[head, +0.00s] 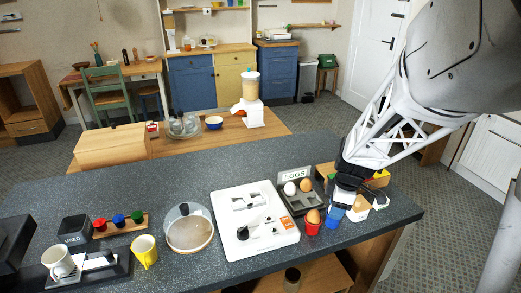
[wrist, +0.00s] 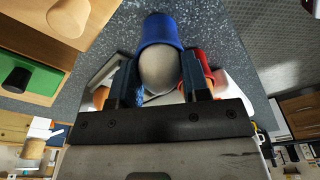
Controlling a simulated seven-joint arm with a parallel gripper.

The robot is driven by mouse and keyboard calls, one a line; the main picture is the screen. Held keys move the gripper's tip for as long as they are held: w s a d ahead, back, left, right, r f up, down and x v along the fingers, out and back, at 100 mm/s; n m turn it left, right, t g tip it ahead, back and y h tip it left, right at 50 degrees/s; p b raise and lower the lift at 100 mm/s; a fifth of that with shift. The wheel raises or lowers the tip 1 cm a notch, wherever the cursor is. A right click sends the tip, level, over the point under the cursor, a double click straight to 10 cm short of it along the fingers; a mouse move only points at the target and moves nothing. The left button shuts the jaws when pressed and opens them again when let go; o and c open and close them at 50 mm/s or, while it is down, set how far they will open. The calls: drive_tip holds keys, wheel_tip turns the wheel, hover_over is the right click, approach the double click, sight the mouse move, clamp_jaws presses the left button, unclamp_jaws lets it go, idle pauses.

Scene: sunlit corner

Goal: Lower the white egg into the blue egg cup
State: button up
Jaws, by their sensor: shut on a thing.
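My gripper (wrist: 158,72) is shut on the white egg (wrist: 160,72), which sits between its two dark fingers in the wrist view. The blue egg cup (wrist: 160,30) is directly beyond the egg, lined up with it. The egg overlaps the cup's near rim, and I cannot tell whether it touches or sits inside. In the head view my gripper (head: 342,196) is right above the blue egg cup (head: 334,213) at the counter's right part.
A red egg cup (head: 313,228) with a brown egg (head: 313,215) stands close left of the blue cup. Behind it is the dark EGGS tray (head: 303,206) holding a white and a brown egg. A white appliance (head: 228,232) is further left. A wooden crate (wrist: 95,22) is nearby.

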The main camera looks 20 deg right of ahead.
drive_tip(key=o, duration=0.7)
drive_tip(key=shift+o, duration=0.2)
drive_tip(key=shift+r, duration=0.1)
drive_tip(key=shift+s+d+r, duration=0.15)
drive_tip(key=shift+d+r, duration=0.05)
drive_tip(key=shift+r, duration=1.7)
drive_tip(key=shift+s+d+r, duration=0.1)
drive_tip(key=shift+d+r, duration=0.05)
drive_tip(key=shift+r, duration=1.75)
drive_tip(key=s+a+r+m, duration=0.2)
drive_tip(key=s+a+m, duration=0.1)
drive_tip(key=a, duration=0.4)
drive_tip(key=s+a+r+m+t, duration=0.1)
drive_tip(key=s+a+r+m, duration=0.2)
drive_tip(key=a, duration=0.5)
drive_tip(key=s+a+r+m+h, duration=0.1)
drive_tip(key=s+a+r+m, duration=0.2)
drive_tip(key=s+a+m, duration=0.2)
drive_tip(key=shift+s+a+r+t, duration=0.25)
drive_tip(key=shift+s+a+t, duration=0.15)
drive_tip(key=shift+s+a, duration=0.85)
drive_tip(key=shift+w+a, duration=0.25)
drive_tip(key=shift+w, duration=0.05)
